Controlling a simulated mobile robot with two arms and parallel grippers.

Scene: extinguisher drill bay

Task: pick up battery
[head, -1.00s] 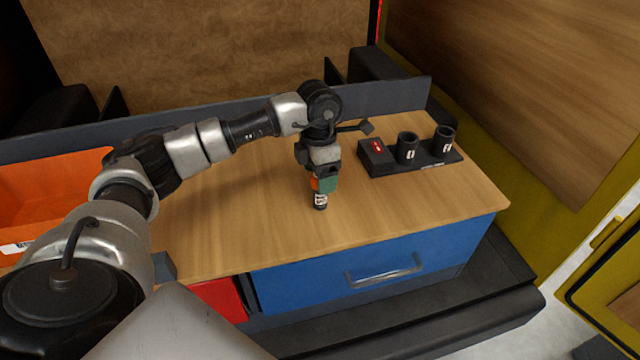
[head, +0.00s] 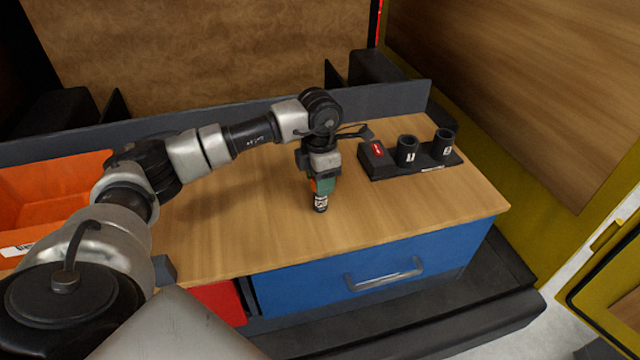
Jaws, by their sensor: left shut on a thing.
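The battery (head: 320,203) is a small dark cylinder with a pale printed label. It is upright at the wooden worktop, near its front middle. My left gripper (head: 321,187), with orange and green fingers, points down and is shut on the battery's upper part, which the fingers hide. I cannot tell whether the battery's bottom touches the worktop. My right gripper is not in view.
A black holder (head: 412,160) with two round cups and a red display stands at the back right of the worktop (head: 230,220). An orange bin (head: 50,190) is at the left. A blue drawer (head: 370,272) is below the front edge. The worktop around the battery is clear.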

